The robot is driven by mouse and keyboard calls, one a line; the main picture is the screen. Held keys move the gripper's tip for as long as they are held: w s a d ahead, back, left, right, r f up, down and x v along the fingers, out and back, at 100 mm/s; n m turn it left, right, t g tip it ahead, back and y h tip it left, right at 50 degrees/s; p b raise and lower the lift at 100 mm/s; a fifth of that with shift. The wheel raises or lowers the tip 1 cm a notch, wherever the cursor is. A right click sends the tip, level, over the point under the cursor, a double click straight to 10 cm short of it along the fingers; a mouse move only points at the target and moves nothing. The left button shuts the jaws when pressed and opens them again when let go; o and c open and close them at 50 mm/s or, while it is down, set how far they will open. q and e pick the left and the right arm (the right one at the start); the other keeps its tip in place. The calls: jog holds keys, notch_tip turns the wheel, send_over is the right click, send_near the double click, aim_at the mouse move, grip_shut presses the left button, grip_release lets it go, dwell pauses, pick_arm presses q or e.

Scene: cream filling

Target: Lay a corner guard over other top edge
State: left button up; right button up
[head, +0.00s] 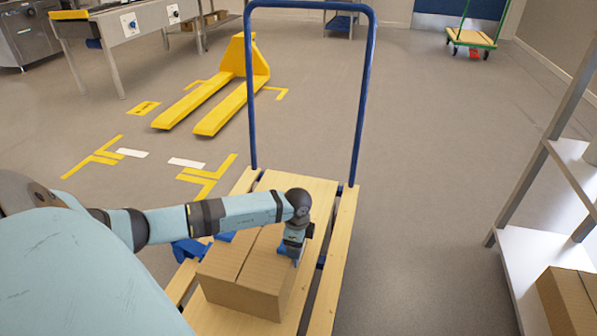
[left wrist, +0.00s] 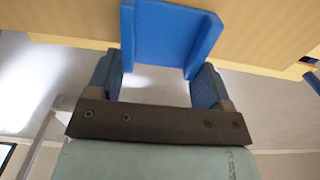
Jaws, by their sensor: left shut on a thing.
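A cardboard box (head: 240,290) sits on the wooden deck of a blue-handled trolley (head: 341,255). My left gripper (head: 291,256) is at the box's right top edge, pointing down. In the left wrist view, its two blue fingers (left wrist: 157,80) are shut on a blue corner guard (left wrist: 170,38), with a tan surface behind it. Only a little blue of this guard shows in the head view, and whether it touches the box is unclear. Other blue pieces (head: 188,250) show at the box's left far side, partly hidden by my arm. My right gripper is out of view.
The trolley's tall blue handle (head: 364,100) rises beyond the box. A yellow pallet jack (head: 235,95) stands on the floor farther back. A metal shelf (head: 535,262) with another cardboard box (head: 570,300) is at the right. The floor between trolley and shelf is clear.

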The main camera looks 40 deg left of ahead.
pick_arm(q)
jog(key=shift+s+a+f+p, duration=0.15)
jog(key=shift+a+f+p, duration=0.05)
jog(key=shift+a+p, duration=0.1)
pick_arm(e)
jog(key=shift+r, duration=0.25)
pick_arm(q)
jog(key=o, duration=0.9)
jog(key=shift+o, duration=0.2)
notch_tip(320, 180, up, 4)
jog(key=shift+r+p, duration=0.1)
jog(key=shift+p, duration=1)
notch_tip(320, 180, up, 10)
jog(key=p, duration=0.3)
jog(key=shift+f, duration=0.2)
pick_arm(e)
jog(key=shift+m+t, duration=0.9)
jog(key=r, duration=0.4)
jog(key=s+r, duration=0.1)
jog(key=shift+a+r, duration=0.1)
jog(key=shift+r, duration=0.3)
